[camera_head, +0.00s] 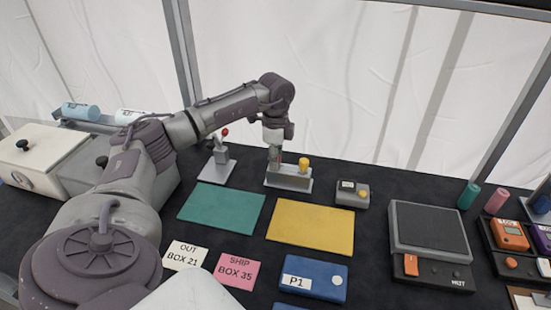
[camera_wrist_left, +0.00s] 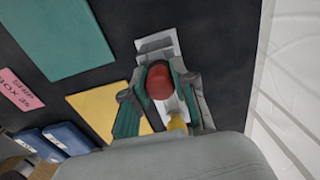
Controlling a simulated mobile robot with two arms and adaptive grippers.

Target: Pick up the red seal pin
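The red seal pin (camera_wrist_left: 158,80) shows its rounded red head in the left wrist view, between the two fingers of my left gripper (camera_wrist_left: 160,88). The green finger pads lie against both sides of the head, and the gripper looks shut on it. In the head view my left gripper (camera_head: 275,158) points down over the left end of a small grey stand (camera_head: 289,182) and hides most of the pin. Whether the pin still sits in the stand cannot be told. A yellow pin (camera_head: 303,164) stands upright at the stand's right end. My right gripper is not in view.
A lever device with a red knob (camera_head: 224,132) stands left of the stand, a small grey box (camera_head: 352,194) to the right. Green (camera_head: 222,208) and yellow (camera_head: 311,227) mats lie in front. A dark scale (camera_head: 430,226) is further right. White tent wall rises behind.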

